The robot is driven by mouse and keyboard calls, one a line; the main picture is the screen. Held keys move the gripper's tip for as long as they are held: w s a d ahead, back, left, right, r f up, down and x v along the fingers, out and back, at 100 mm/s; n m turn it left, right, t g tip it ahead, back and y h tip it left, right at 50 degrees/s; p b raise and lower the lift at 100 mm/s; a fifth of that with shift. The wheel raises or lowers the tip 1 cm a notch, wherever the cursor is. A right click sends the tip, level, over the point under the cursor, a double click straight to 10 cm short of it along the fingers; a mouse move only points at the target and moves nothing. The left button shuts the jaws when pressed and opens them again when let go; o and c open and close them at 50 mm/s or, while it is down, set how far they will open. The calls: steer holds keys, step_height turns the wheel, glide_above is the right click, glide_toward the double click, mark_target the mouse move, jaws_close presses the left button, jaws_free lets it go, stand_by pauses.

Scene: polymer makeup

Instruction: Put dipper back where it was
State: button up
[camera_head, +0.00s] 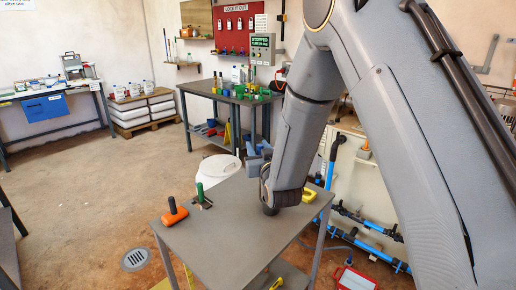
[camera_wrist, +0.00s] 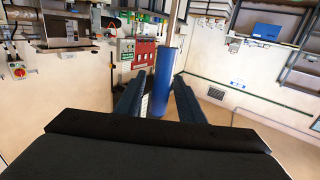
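In the wrist view, a blue cylinder (camera_wrist: 164,80), seemingly the dipper's handle, stands upright between the two fingers of my gripper (camera_wrist: 160,92). A thin pale pole runs up from its top. In the head view, my gripper (camera_head: 257,152) is above the far edge of the small grey table (camera_head: 235,238). What it holds is too small to make out there. A white drum (camera_head: 215,172) stands behind that table, close below my gripper.
A cluttered workbench (camera_head: 232,97) stands behind. Blue pipework (camera_head: 365,245) is at the right. Open floor (camera_head: 90,190) lies to the left.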

steer(key=b+v, duration=0.3)
steer(key=v, duration=0.9)
steer(key=s+d+f+m+g+h, duration=0.1)
steer(key=s+d+f+g+h, duration=0.1)
steer(key=s+d+f+g, duration=0.25)
steer(key=s+d+f+m+g+h, duration=0.1)
steer(key=s+d+f+g+h, duration=0.1)
steer(key=d+f+g, duration=0.35)
steer(key=s+d+g, duration=0.3)
steer(key=s+d, duration=0.2)
steer(key=s, duration=0.3)
steer(key=s+d+m+g+h, duration=0.1)
steer(key=s+d+g, duration=0.2)
steer(key=s+d, duration=0.3)
steer(key=s, duration=0.3)
steer(key=shift+f+m+h, duration=0.3)
steer(key=shift+f, duration=0.1)
